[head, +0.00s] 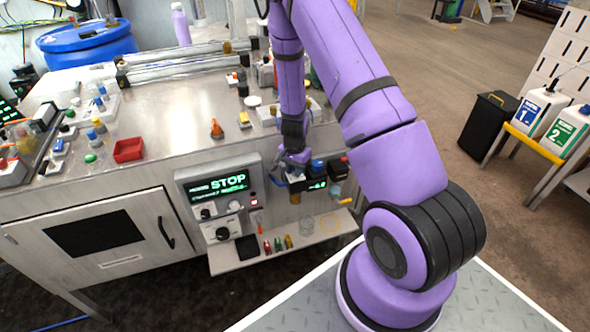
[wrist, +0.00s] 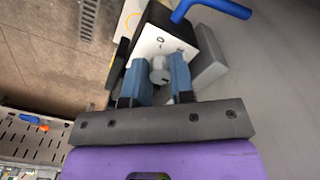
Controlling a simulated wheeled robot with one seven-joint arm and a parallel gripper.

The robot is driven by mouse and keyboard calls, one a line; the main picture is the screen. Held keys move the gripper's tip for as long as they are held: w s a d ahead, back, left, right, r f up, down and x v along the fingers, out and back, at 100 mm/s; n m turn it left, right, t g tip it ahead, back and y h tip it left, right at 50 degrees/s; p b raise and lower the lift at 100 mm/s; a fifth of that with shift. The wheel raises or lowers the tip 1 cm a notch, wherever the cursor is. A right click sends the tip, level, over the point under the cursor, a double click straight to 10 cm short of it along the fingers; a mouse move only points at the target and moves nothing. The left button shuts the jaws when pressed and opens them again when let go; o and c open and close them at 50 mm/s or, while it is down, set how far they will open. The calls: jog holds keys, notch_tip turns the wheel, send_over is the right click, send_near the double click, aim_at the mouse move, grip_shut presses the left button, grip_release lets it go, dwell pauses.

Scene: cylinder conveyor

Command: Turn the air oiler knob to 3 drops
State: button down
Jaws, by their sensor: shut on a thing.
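The air oiler knob (wrist: 159,74) is a small grey knob on a white-topped black block (wrist: 167,42) in the wrist view. My gripper (wrist: 158,64) has its two blue fingers on either side of the knob and is shut on it. The white face carries small dark marks beside the knob; I cannot read a drop setting. In the head view my gripper (head: 294,158) is at the front edge of the bench, over the left end of a row of air units. The knob itself is hidden there by my gripper.
A blue-topped unit (head: 318,166) and a black unit (head: 338,167) stand just right of my gripper. The STOP panel (head: 218,186) is to the left. A shelf (head: 285,250) with small items lies below. A blue handle (wrist: 215,8) shows close by in the wrist view.

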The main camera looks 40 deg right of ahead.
jog(key=m, duration=0.4)
jog(key=shift+w+m, duration=0.1)
jog(key=shift+m, duration=0.2)
jog(key=shift+w+m, duration=0.1)
jog(key=shift+m, duration=2.2)
jog(key=c, duration=1)
grip_release()
jog(key=shift+r, duration=0.1)
notch_tip(320, 180, up, 11)
jog(key=shift+f, duration=0.2)
